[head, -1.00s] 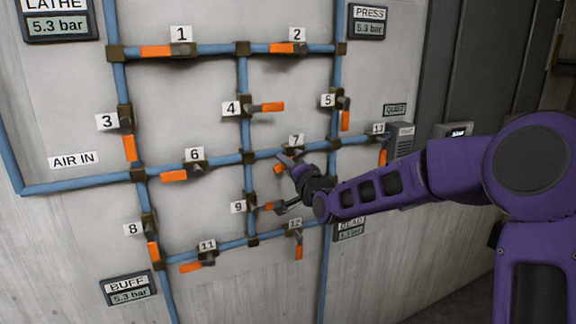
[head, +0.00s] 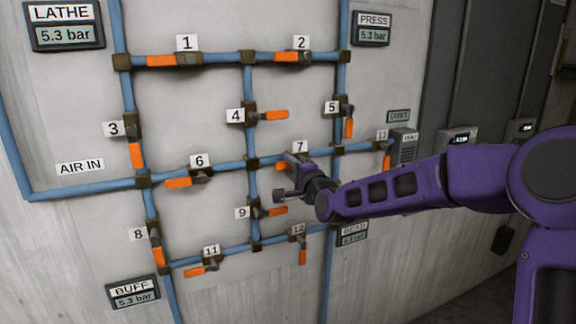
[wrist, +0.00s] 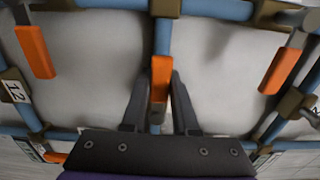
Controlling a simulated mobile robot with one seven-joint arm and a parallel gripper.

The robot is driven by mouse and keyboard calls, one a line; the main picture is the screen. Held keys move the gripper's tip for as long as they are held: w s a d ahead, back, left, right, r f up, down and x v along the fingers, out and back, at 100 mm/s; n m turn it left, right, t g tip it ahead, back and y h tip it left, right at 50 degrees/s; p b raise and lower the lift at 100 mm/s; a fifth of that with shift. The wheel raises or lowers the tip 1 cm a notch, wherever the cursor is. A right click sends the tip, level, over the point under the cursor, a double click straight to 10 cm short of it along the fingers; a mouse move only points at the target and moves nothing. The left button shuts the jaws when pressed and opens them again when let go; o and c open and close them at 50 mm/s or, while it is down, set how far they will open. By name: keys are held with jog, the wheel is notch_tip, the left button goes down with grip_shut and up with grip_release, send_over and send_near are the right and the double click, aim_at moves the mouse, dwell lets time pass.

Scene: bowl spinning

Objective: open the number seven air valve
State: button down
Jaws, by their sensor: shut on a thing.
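The number seven valve (head: 300,160) sits on the sloping blue pipe right of the panel's middle, under its "7" label (head: 299,147). Its orange handle (head: 281,166) points left and lies nearly along the pipe. In the wrist view the orange handle (wrist: 159,78) stands between the two dark fingers, in line with the blue pipe behind it. My gripper (wrist: 159,88) is shut on this handle. In the head view my gripper (head: 287,180) reaches in from the right and hides part of the valve.
Valve 9's handle (head: 278,211) is close below my gripper. Valve 4's handle (head: 276,115) is above and valve 5's (head: 348,128) is above right. The gauges LATHE (head: 66,36), PRESS (head: 371,36) and BUFF (head: 135,297) read 5.3 bar.

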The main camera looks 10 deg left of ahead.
jog(key=c, duration=0.7)
grip_release()
jog(key=p+v, duration=0.3)
jog(key=v, duration=1.4)
jog(key=shift+s+d, duration=0.2)
